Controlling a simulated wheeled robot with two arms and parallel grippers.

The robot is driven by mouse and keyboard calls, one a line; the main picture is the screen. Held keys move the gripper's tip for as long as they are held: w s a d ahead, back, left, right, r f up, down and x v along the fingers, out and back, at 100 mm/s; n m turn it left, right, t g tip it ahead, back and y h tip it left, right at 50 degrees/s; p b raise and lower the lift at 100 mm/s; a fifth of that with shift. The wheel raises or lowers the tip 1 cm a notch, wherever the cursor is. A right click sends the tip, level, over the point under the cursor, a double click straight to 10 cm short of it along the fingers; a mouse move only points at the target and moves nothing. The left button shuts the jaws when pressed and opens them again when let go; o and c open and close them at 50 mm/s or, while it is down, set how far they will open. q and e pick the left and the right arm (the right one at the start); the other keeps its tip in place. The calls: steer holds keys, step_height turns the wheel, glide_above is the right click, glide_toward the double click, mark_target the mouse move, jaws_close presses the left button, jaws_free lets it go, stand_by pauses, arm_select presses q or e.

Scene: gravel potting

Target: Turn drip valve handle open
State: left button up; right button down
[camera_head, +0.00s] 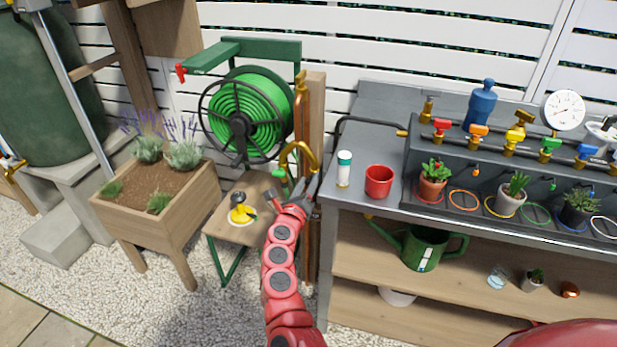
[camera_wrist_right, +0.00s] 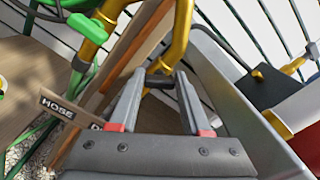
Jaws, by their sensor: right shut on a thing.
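A curved brass pipe (camera_head: 308,150) stands at the wooden post, left of the bench; it also shows in the right wrist view (camera_wrist_right: 178,40). A green valve handle (camera_head: 279,174) sits on its left branch. In the right wrist view it is at the upper left (camera_wrist_right: 88,28), above a sign (camera_wrist_right: 60,108) reading HOSE. My right gripper (camera_head: 311,186) is at the other branch. Its fingers are shut on a short dark handle (camera_wrist_right: 160,80) in front of the brass pipe, taken as the drip valve handle. The second sign is mostly hidden behind the gripper. My left gripper is not in view.
The bench edge (camera_head: 345,208) is close on the right of my gripper. The wooden post (camera_head: 313,100) and green hose reel (camera_head: 245,115) stand behind. A yellow sprinkler (camera_head: 240,210) rests on the small shelf to the left. A red pot (camera_head: 379,181) stands on the bench.

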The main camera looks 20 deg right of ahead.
steer(key=n+p, duration=0.2)
steer(key=n, duration=0.1)
steer(key=n+p, duration=0.3)
steer(key=shift+w+a+r+n, duration=0.1)
steer(key=shift+r+n, duration=0.05)
steer(key=shift+n, duration=0.15)
steer(key=shift+f+n+p, duration=0.2)
steer(key=shift+n+p, duration=0.6)
steer(key=shift+n, duration=0.3)
steer(key=shift+f+n+p, duration=0.15)
steer(key=shift+n+p, duration=0.65)
steer(key=shift+n, duration=0.3)
steer(key=shift+c, duration=1.8)
jaws_free()
steer(key=shift+s+a+f, duration=0.15)
steer(key=shift+s+a, duration=0.2)
steer(key=v, duration=1.6)
steer(key=shift+s, duration=0.2)
